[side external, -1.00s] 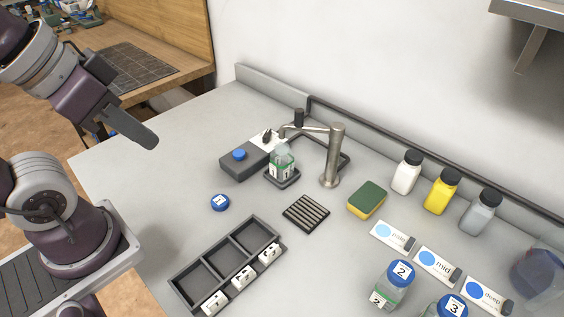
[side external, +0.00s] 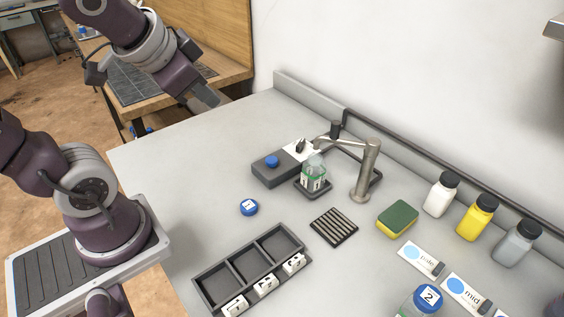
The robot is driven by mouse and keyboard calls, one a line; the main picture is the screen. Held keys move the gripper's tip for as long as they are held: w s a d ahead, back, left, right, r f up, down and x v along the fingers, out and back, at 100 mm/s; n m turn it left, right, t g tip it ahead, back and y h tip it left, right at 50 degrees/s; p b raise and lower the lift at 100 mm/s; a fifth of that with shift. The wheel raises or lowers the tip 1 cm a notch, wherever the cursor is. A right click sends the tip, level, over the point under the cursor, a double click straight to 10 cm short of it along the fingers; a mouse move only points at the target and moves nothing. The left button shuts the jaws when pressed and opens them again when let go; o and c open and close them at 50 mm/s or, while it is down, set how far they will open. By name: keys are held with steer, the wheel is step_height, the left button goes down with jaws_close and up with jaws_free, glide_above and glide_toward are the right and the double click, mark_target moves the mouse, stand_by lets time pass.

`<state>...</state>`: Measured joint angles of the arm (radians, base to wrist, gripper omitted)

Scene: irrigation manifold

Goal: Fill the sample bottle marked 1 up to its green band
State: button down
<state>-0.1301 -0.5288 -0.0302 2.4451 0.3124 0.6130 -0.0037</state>
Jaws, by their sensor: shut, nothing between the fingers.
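The sample bottle marked 1 (side external: 313,174) stands upright and uncapped on a small dark stand (side external: 313,191) under the spout of the metal tap (side external: 367,172). A green band shows around it; the liquid level is too small to tell. A blue cap marked 1 (side external: 249,207) lies on the bench left of it. A dark grey box with a blue button (side external: 271,160) stands beside the bottle. A black lever-like part (side external: 301,146) shows on a white plate by the box. My gripper (side external: 205,102) is shut and empty, raised at upper left, apart from these things.
An empty three-compartment tray (side external: 248,264) with number tags lies in front, beside a ridged dark mat (side external: 334,227). A sponge (side external: 397,218), white (side external: 440,194), yellow (side external: 477,217) and grey (side external: 516,243) bottles and bottle 2 (side external: 422,300) are at right. The bench's left part is clear.

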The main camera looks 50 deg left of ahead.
steer(key=w+a+m+t+y, duration=0.1)
steer(key=w+a+m, duration=0.2)
steer(key=w+a, duration=0.3)
steer(key=m+h, duration=0.8)
steer(key=m, duration=0.2)
glide_above(268, 160)
step_height(268, 160, down, 13)
steer(key=shift+s+r, duration=0.1)
steer(key=shift+f, duration=4.4)
steer(key=shift+f, duration=0.1)
steer(key=shift+f, duration=0.3)
